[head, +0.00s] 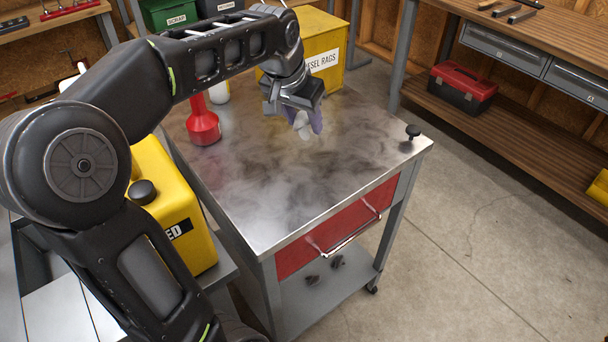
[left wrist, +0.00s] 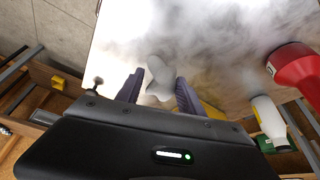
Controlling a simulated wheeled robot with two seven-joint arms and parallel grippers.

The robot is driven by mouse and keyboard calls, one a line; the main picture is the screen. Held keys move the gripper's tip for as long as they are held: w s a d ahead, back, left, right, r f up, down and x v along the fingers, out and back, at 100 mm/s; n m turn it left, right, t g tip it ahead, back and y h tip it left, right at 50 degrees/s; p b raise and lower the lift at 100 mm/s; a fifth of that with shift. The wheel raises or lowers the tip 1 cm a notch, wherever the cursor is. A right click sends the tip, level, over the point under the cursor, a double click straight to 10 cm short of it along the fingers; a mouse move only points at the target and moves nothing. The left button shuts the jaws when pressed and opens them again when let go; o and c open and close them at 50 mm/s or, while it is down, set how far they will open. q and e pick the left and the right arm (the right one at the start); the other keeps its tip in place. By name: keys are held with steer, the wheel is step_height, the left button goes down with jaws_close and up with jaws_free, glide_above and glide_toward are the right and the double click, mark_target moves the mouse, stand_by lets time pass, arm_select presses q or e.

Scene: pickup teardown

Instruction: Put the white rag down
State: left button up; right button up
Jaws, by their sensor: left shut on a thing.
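My left gripper (head: 308,122) reaches over the metal-topped cart (head: 255,195) from the left and points down. It is shut on a small white rag (head: 301,122), which hangs between its purple fingers. The rag also shows as a crumpled pale bundle between the fingertips in the left wrist view (left wrist: 158,72). It is close above the cart top; I cannot tell whether it touches. My right gripper is not in view.
A red bottle (head: 203,122) and a white bottle (head: 218,91) stand at the cart's back left. A yellow rags bin (head: 302,50) is behind the gripper. A black knob (head: 412,131) is at the right corner. The cart's front middle is clear but smudged.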

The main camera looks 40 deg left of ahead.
arm_select(q)
glide_above(307, 162)
steer(key=s, duration=0.2)
steer(key=shift+w+d+f, duration=0.1)
steer(key=shift+f, duration=1.5)
steer(key=shift+w+d+f, duration=0.1)
steer(key=shift+f, duration=1.45)
steer(key=shift+f, duration=0.1)
steer(key=shift+f, duration=1.8)
steer(key=shift+f, duration=0.15)
steer(key=o, duration=1.3)
